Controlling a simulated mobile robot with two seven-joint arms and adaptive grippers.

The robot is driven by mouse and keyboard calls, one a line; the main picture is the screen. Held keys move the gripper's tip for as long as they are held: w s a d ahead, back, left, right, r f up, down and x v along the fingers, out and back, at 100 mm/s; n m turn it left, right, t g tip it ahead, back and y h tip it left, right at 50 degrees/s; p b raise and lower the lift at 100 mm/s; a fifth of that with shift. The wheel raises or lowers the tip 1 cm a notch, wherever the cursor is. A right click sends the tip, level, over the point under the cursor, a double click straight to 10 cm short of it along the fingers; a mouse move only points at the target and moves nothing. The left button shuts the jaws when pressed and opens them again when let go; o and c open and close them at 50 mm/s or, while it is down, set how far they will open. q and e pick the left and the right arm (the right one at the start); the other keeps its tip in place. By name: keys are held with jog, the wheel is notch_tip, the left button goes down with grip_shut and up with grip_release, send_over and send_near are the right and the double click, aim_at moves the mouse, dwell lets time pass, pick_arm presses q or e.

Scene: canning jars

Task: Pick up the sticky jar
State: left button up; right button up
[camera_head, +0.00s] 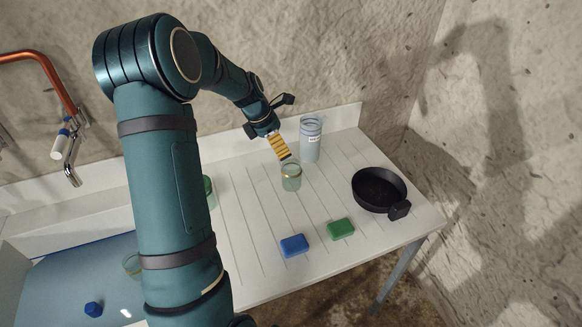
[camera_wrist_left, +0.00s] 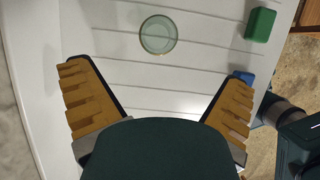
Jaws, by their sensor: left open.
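A greenish clear glass jar (camera_head: 291,176) stands upright on the white ribbed drainboard (camera_head: 245,235). In the left wrist view it shows from above as a round rim (camera_wrist_left: 158,35), beyond the fingertips. Another glass jar (camera_head: 132,264) is in the sink area, partly hidden by my left arm. I cannot tell stickiness on either one. My left gripper (camera_head: 283,153) has yellow ridged fingers and is just above and behind the drainboard jar. In the wrist view its fingers (camera_wrist_left: 157,74) are spread wide with nothing between them. My right gripper is not in view.
A black pan (camera_head: 378,189) is to the right, and a blue sponge (camera_head: 294,245) and green sponge (camera_head: 340,229) lie in front. A green-topped item (camera_head: 209,191) is half hidden by my arm. A copper tap (camera_head: 62,100) is left.

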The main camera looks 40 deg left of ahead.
pick_arm(q)
send_near(293, 169)
jog(key=d+f, duration=0.1)
jog(key=d+f+b, duration=0.1)
jog(key=shift+d+f, duration=0.2)
jog(key=shift+f, duration=0.05)
jog(key=x, duration=0.4)
jog(key=shift+d+f, duration=0.1)
jog(key=shift+f, duration=0.25)
jog(key=shift+w+f, duration=0.15)
jog(key=shift+f, duration=0.15)
jog(key=c, duration=1.4)
